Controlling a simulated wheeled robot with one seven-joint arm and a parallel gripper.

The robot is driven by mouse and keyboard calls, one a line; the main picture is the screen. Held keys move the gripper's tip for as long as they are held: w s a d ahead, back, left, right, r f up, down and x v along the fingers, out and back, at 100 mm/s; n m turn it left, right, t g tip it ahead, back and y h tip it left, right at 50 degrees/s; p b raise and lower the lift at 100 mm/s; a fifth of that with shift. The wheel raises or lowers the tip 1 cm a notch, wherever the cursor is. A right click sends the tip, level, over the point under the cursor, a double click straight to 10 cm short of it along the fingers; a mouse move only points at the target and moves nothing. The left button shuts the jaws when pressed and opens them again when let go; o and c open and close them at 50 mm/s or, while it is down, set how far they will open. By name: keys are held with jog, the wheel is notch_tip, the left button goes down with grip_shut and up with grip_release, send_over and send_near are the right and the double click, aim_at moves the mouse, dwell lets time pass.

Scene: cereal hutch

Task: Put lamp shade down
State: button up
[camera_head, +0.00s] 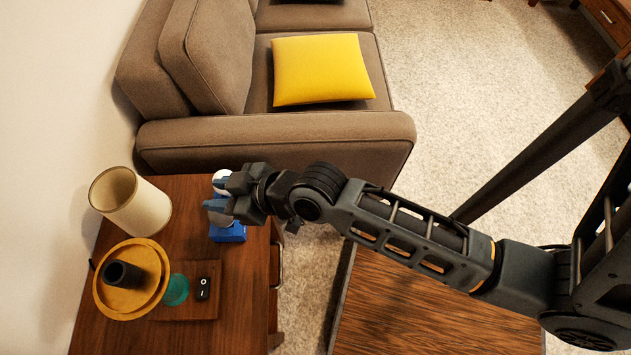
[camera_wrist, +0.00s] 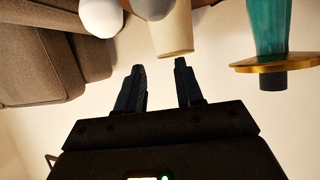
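The beige, cylindrical lamp shade (camera_head: 148,210) appears to stand on the wooden side table, with its open top toward the head camera. My gripper (camera_head: 214,195) is to the right of the shade, apart from it. In the wrist view, my gripper (camera_wrist: 160,75) has its two fingers spread with nothing between them. The shade (camera_wrist: 173,32) shows beyond the fingertips. The lamp (camera_head: 108,298) stands nearer the front, bare, with a gold disc, a black socket and a teal body. Its teal body (camera_wrist: 267,28) also shows in the wrist view.
A blue object (camera_head: 229,233) with a white ball (camera_head: 221,176) sits under my gripper at the table's right edge. A black switch (camera_head: 203,289) lies by the lamp. The side table (camera_head: 190,335) stands against the wall. A brown sofa (camera_head: 270,135) with a yellow cushion (camera_head: 320,70) is behind it.

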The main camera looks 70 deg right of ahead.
jog(key=s+r+t, duration=0.1)
jog(key=s+r, duration=0.6)
jog(key=s, duration=0.5)
jog(key=s+r+t, duration=0.1)
jog(key=s+r, duration=0.7)
jog(key=s, duration=0.4)
jog(key=shift+a+t+h, duration=0.2)
jog(key=shift+t+h, duration=0.1)
jog(key=shift+t, duration=0.1)
